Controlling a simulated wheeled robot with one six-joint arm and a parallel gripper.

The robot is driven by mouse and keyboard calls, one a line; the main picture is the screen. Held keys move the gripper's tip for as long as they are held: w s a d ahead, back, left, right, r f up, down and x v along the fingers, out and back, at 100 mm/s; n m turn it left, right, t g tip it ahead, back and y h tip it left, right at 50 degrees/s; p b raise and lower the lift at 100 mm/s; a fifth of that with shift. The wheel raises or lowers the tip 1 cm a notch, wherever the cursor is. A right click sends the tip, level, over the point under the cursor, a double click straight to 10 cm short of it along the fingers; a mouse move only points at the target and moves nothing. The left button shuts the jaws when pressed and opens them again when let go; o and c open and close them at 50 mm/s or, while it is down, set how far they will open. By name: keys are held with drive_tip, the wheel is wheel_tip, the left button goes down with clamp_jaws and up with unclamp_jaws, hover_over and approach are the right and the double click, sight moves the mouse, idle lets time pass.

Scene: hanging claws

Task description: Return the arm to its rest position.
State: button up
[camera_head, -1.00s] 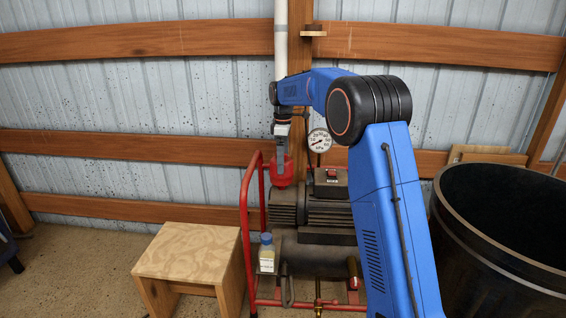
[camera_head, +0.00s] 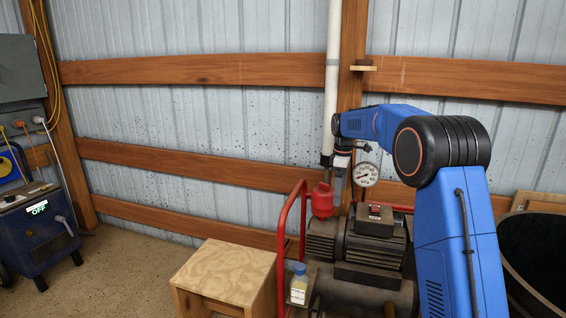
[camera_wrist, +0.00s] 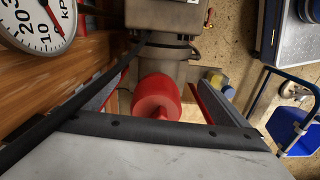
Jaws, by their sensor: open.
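My blue arm (camera_head: 462,236) rises at the right of the head view and bends left over the pump. Its end with my gripper (camera_head: 325,178) points down just above a red knob-like part (camera_head: 322,201) on the dark pump (camera_head: 370,245). The gripper is small there and partly hidden against the pump and post. I see nothing held in the jaws. Whether the fingers touch the red part, I cannot tell.
A dial gauge (camera_head: 365,174) is close beside the arm's end. A red tube frame (camera_head: 283,235) edges the pump. A wooden stool (camera_head: 225,272) and a bottle (camera_head: 299,284) are in front. A black barrel (camera_head: 540,250) stands right. A blue machine (camera_head: 38,225) is far left, with open floor between.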

drive_tip(key=s+d+r+m+t, duration=0.1)
drive_tip(key=s+d+r+m, duration=0.15)
drive_tip(key=s, duration=0.75)
drive_tip(key=s+d+r+m+t, duration=0.15)
drive_tip(key=s+r, duration=0.25)
drive_tip(key=s, duration=0.6)
drive_tip(key=s+d+r+m, duration=0.1)
drive_tip(key=s+r+m, duration=0.2)
drive_tip(key=s, duration=0.7)
drive_tip(key=s+d+f+m+t, duration=0.1)
drive_tip(key=s+f+m, duration=0.2)
drive_tip(key=s, duration=1)
drive_tip(key=s+f+m+t, duration=0.1)
drive_tip(key=s+f+m, duration=0.2)
drive_tip(key=s+f, duration=0.4)
drive_tip(key=s, duration=0.6)
drive_tip(key=shift+s+d+f+m, duration=0.25)
drive_tip(key=shift+d+m, duration=0.1)
drive_tip(key=shift+m, duration=0.05)
